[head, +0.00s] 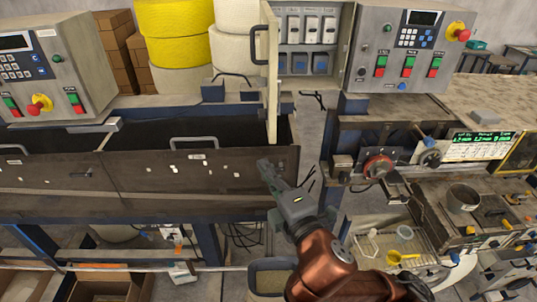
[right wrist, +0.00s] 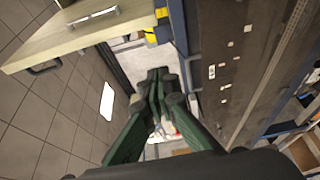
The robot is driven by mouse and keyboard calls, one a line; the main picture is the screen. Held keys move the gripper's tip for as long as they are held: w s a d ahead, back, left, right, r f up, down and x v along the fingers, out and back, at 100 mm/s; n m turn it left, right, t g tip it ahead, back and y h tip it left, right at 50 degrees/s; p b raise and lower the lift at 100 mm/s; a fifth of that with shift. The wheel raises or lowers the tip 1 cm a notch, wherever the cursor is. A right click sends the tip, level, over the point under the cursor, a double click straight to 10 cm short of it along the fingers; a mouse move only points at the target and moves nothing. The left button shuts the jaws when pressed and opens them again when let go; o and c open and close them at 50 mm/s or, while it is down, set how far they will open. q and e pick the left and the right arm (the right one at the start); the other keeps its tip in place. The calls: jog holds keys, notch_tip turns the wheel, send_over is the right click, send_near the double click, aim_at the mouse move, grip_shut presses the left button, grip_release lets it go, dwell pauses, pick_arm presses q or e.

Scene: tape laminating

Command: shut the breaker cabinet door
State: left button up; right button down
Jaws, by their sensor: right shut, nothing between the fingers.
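The breaker cabinet (head: 346,50) stands open at the top middle of the head view, with rows of white and blue breakers inside. Its beige door (head: 272,75) stands swung out and is seen nearly edge-on, left of the opening. A door handle (head: 256,45) sticks out on the door's left side. My right gripper (head: 268,166) is shut and empty, below the door's lower edge and in front of the dark bench panel. Its closed fingers (right wrist: 157,80) also show in the right wrist view. My left gripper is out of view.
The dark bench panel (head: 200,180) runs along the left. A control box (head: 410,48) stands right of the cabinet, and a machine with a red knob (head: 378,166) below it. A narrow floor gap lies between bench and machine. Yellow and white rolls (head: 173,35) stand behind.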

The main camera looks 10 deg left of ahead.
jog(key=p+x, duration=0.3)
jog(key=x, duration=0.7)
jog(key=d, duration=0.2)
jog(key=w+d+p, duration=0.1)
jog(key=d, duration=0.1)
jog(key=shift+d, duration=0.15)
